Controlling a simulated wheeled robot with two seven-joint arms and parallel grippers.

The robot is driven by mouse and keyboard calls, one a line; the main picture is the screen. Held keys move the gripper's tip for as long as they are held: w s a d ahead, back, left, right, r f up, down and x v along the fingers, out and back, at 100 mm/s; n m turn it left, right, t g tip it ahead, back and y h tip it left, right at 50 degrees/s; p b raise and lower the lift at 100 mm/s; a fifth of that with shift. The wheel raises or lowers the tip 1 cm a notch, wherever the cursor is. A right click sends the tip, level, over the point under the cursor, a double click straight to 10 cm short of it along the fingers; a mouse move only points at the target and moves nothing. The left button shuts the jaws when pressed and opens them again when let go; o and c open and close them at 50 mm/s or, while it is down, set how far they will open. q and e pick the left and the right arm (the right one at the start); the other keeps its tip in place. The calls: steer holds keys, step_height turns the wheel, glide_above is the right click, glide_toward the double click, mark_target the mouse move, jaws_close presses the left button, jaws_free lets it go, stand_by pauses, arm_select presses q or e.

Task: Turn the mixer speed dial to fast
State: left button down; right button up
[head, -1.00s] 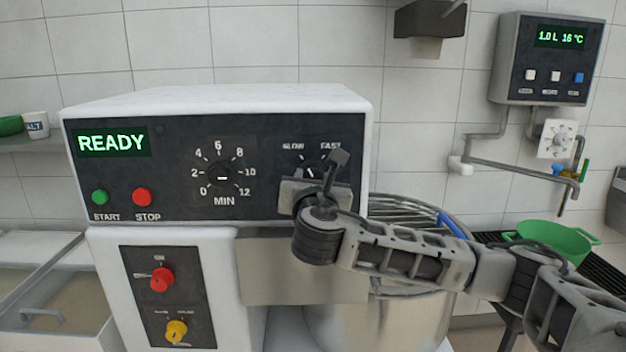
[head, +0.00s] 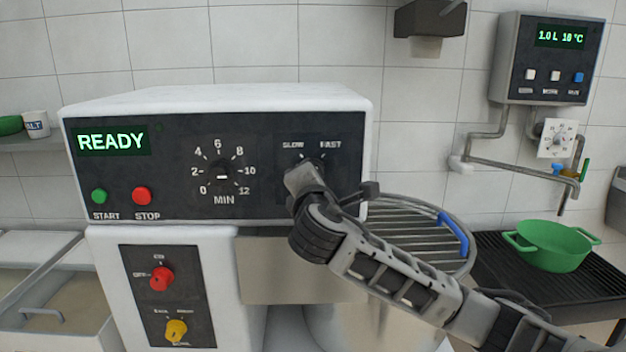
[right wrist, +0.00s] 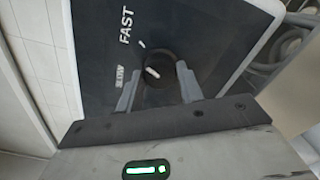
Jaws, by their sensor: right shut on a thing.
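The mixer speed dial is a small dark knob with a white pointer line, between the SLOW and FAST labels on the mixer's black panel (head: 265,155). In the right wrist view the dial (right wrist: 155,72) sits between my two fingers, and its pointer slants to the upper left; I cannot tell exactly which mark it points at. My right gripper (head: 309,166) is shut on the dial, and its fingers also show in the right wrist view (right wrist: 158,85). In the head view the gripper hides most of the dial. My left gripper is not in view.
The timer dial (head: 222,176), green START button (head: 99,196) and red STOP button (head: 141,197) are on the same panel. Red (head: 161,279) and yellow (head: 176,330) knobs are below. The wire bowl guard (head: 420,235) and a green colander (head: 555,245) are to the right.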

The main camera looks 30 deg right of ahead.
steer(key=shift+f+m, duration=0.1)
steer(key=shift+m, duration=0.9)
steer(key=o, duration=1)
steer(key=b+v, duration=0.1)
steer(key=v, duration=1.5)
